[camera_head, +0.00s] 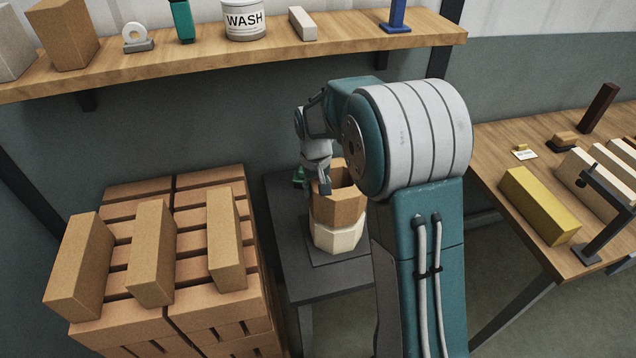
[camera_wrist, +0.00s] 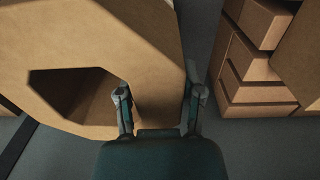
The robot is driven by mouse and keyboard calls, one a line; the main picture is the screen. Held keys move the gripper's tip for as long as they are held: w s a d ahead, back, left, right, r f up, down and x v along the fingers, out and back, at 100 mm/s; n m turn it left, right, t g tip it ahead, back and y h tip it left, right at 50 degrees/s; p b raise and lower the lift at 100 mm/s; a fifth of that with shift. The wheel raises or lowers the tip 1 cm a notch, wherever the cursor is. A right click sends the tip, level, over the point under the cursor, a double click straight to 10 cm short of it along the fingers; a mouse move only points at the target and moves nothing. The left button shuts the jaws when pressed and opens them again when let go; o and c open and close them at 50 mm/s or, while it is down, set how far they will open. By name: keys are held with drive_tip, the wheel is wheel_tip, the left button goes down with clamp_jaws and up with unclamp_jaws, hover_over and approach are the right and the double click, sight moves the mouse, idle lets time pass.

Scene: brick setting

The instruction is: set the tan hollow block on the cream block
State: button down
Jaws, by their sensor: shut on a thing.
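The tan hollow block (camera_head: 345,207) is an open, many-sided ring. It appears upright, directly over the cream block (camera_head: 338,238), which stands on a dark grey table (camera_head: 305,280). I cannot tell whether the two blocks touch or a thin gap is left. My gripper (camera_head: 322,184) is at the tan block's left side. In the wrist view, my gripper (camera_wrist: 160,98) has one finger on each side of the wall of the tan hollow block (camera_wrist: 120,45), gripping it. The dark opening shows at left. My arm hides part of the right side in the head view.
A stack of tan bricks (camera_head: 180,240) stands close on the left, with several upright bricks on top. A wooden bench (camera_head: 560,165) with a yellow block (camera_head: 540,205) stands right.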

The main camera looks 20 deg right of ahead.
drive_tip(key=shift+f, duration=0.5)
drive_tip(key=shift+c, duration=1.1)
unclamp_jaws()
wheel_tip(320, 180, up, 13)
drive_tip(key=shift+a, duration=0.1)
drive_tip(key=s+r+t, duration=0.2)
drive_tip(key=s, duration=1.2)
drive_tip(key=s+r+t, duration=0.2)
drive_tip(key=s+t, duration=0.1)
drive_tip(key=s, duration=1)
drive_tip(key=shift+s+r+t, duration=0.3)
drive_tip(key=shift+s, duration=0.05)
